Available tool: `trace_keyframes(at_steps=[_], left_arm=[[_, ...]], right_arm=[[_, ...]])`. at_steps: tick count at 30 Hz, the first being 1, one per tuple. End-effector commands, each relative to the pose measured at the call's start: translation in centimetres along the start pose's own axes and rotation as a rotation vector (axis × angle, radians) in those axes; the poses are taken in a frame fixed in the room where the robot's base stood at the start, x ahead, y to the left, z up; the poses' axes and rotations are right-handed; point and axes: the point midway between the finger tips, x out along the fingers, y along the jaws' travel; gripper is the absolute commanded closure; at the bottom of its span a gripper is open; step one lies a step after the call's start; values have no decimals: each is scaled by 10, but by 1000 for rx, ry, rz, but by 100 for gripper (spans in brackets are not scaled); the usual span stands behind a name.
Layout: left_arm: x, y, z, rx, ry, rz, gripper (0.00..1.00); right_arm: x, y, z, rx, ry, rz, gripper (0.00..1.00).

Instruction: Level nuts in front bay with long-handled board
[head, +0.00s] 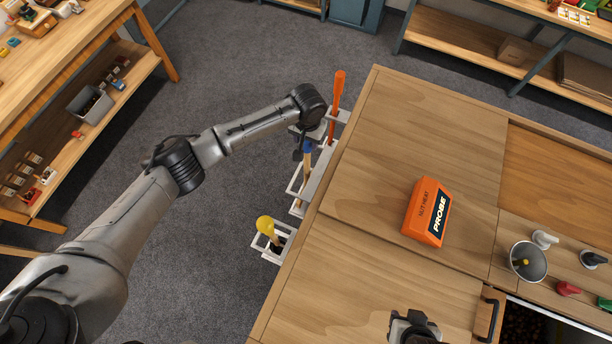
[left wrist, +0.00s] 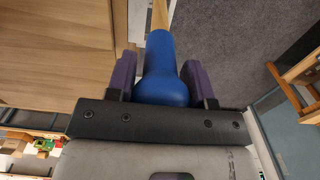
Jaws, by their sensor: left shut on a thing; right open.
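My left gripper (head: 308,135) is at the rack on the left side of the wooden bin. In the left wrist view its purple fingers (left wrist: 164,82) are shut on the blue grip (left wrist: 161,62) of a tool with a pale wooden shaft (left wrist: 160,14). The blue grip also shows below my wrist in the head view; the tool's far end is hidden, so I cannot tell whether it bears a board. Brown nuts (head: 524,326) show in an open bay at the lower right. My right gripper (head: 414,326) is open over the bin lid at the bottom edge, partly cut off.
White rack holders also hold an orange-handled tool (head: 338,92) and a yellow-knobbed tool (head: 265,226). An orange probe box (head: 427,211) lies on the bin's wooden top (head: 400,150). A metal cup (head: 528,262) and small coloured scoops or clips stand at the right. Grey floor is clear.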

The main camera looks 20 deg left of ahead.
Motion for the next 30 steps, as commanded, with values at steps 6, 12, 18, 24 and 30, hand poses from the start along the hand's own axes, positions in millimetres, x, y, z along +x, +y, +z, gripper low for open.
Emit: trace_keyframes(at_steps=[6, 12, 18, 24, 30], left_arm=[[-21, 0, -1, 0, 4, 2, 90], [-34, 0, -1, -1, 4, 2, 90], [-44, 0, -1, -1, 3, 2, 90], [-46, 0, -1, -1, 4, 3, 90], [-46, 0, -1, -1, 4, 2, 90]], right_arm=[[-7, -1, -2, 5, 0, -4, 57], [-5, -2, -2, 9, 0, -7, 57], [-5, -3, -2, 9, 0, -7, 57], [-5, -2, -2, 9, 0, -7, 57], [-5, -1, -2, 4, -1, -3, 57]])
